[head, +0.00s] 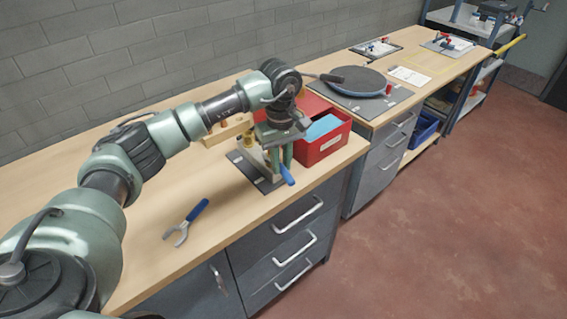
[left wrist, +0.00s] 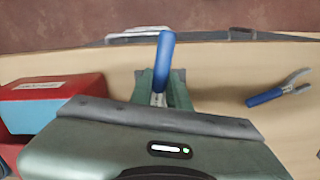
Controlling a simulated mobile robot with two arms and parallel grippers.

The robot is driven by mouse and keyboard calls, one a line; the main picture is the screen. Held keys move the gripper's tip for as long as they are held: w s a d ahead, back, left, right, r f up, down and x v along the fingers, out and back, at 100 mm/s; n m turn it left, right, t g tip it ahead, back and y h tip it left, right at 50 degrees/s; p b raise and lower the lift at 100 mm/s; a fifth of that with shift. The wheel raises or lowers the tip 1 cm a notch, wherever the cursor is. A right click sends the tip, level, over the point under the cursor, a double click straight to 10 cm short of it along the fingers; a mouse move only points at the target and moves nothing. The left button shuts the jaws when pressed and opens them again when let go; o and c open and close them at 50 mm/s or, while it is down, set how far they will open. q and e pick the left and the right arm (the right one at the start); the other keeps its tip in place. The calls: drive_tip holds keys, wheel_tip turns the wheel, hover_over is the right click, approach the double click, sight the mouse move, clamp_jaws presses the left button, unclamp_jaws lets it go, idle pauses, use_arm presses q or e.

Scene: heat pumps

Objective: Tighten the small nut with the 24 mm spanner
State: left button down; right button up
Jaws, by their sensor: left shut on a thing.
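My left gripper (head: 280,160) is over a dark plate (head: 241,163) on the bench, its fingers pointing down. It is shut on a blue-handled spanner (head: 287,174), whose handle sticks out towards the bench's front edge. In the left wrist view the blue handle (left wrist: 165,62) shows between the two green fingers (left wrist: 162,80). The spanner's head is hidden by the gripper. A second blue-handled spanner (head: 186,222) lies loose on the bench, its open jaw to the lower left. Brass-coloured parts (head: 248,139) show behind the gripper; I cannot make out the small nut. My right gripper is not in view.
A red box (head: 322,146) with blue contents stands close right of the gripper. A wooden block (head: 226,130) lies behind it. A round dark disc (head: 345,81) sits further along. The bench around the loose spanner is clear. Drawers (head: 296,215) are below the front edge.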

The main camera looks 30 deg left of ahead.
use_arm(q)
drive_tip(key=shift+s+a+m, duration=0.15)
drive_tip(key=shift+m, duration=0.15)
drive_tip(key=a+m+b, duration=0.1)
drive_tip(key=m, duration=0.1)
drive_tip(key=s+a+m+b, duration=0.1)
drive_tip(key=m, duration=0.1)
drive_tip(key=s+a+m+b, duration=0.1)
drive_tip(key=m+b, duration=0.1)
drive_tip(key=shift+s+m, duration=0.15)
drive_tip(key=shift+m, duration=0.25)
idle(1.0)
drive_tip(key=shift+a, duration=0.1)
drive_tip(key=shift+s+a+m+b, duration=0.1)
drive_tip(key=shift+a+m+b, duration=0.4)
drive_tip(key=shift+m, duration=0.55)
drive_tip(key=shift+s+a+m+b, duration=0.1)
drive_tip(key=shift+a+m+b, duration=0.35)
drive_tip(key=shift+m, duration=0.6)
drive_tip(key=shift+a, duration=0.1)
drive_tip(key=shift+n, duration=0.3)
